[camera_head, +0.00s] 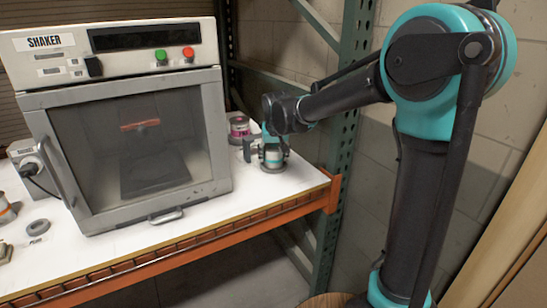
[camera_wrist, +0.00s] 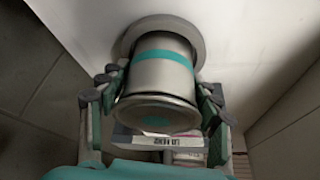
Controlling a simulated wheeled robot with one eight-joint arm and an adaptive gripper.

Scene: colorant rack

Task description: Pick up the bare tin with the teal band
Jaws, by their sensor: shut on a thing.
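The bare metal tin with the teal band (camera_wrist: 162,73) is between the fingers of my gripper (camera_wrist: 158,90) in the wrist view. The fingers are shut on its sides, one on each side. Its near round end faces the camera and carries a small teal spot. Its far end is at a grey round disc (camera_wrist: 192,32) on the white surface; I cannot tell whether they touch. In the head view the tin (camera_head: 273,156) is upright near the right end of the bench, with my gripper (camera_head: 267,149) around it.
A tin with a pink label (camera_head: 239,130) stands just behind and left of my gripper. The shaker cabinet (camera_head: 130,140) fills the left of the bench. A grey ring (camera_head: 38,227) lies at the front left. The orange shelf beam (camera_head: 250,219) and green rack post (camera_head: 345,120) bound the bench.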

